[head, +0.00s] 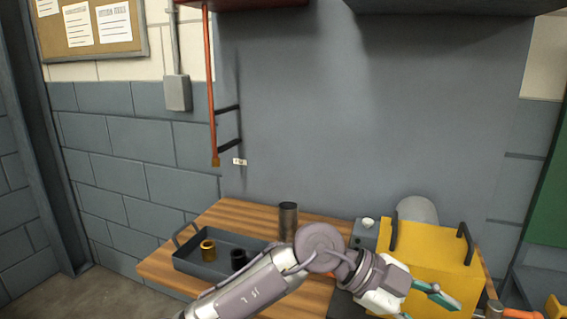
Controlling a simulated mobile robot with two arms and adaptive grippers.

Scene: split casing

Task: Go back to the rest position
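My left arm comes in from the bottom left and reaches across the front of the wooden bench (262,214). Its gripper (432,308) is in front of the yellow casing (440,258). One teal finger shows against the yellow face; only a bit of the other shows at the bottom edge, apart from it. I see nothing held between them. Whether the finger touches the casing I cannot tell. My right gripper is not in view. The yellow casing is a box with dark handles on top, partly hidden by my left gripper.
A dark tray (188,262) on the bench's left holds a brass ring part (208,251) and a black one (238,259). A grey metal cylinder (288,222) stands behind my arm. An orange-handled object (522,314) is at the bottom right. A copper pipe (211,90) hangs on the wall.

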